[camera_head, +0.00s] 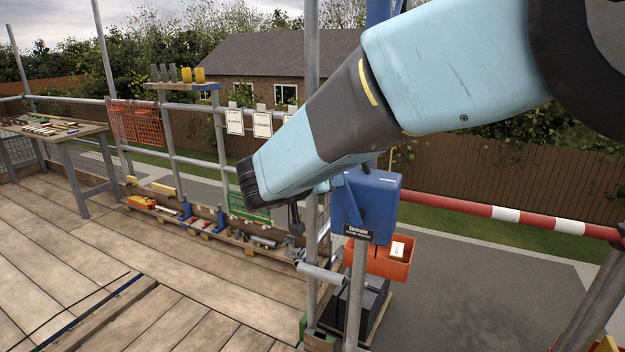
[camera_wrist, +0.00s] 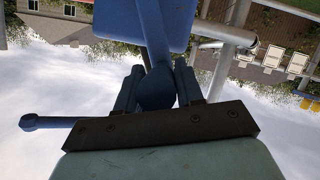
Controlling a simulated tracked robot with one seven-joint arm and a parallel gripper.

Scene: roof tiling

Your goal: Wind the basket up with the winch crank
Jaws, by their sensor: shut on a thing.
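The blue winch (camera_head: 372,200) is fixed to a scaffold post in the middle of the head view. Its housing also shows at the top of the wrist view (camera_wrist: 100,18). My gripper (camera_wrist: 155,88) is shut on the blue winch crank (camera_wrist: 151,35), with a rounded blue part between its dark fingers. A blue rod with a knobbed end (camera_wrist: 45,122) sticks out to the left of the gripper. In the head view my arm hides the fingers and most of the crank. The orange basket (camera_head: 395,262) shows behind and below the winch, holding a pale-labelled block.
Dark stacked blocks (camera_head: 368,302) stand below the basket. A red-and-white rail (camera_head: 500,213) runs to the right. A workbench (camera_head: 62,130) with tools stands at the far left. Tools and materials line the deck's edge. The plank deck (camera_head: 150,250) is largely clear.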

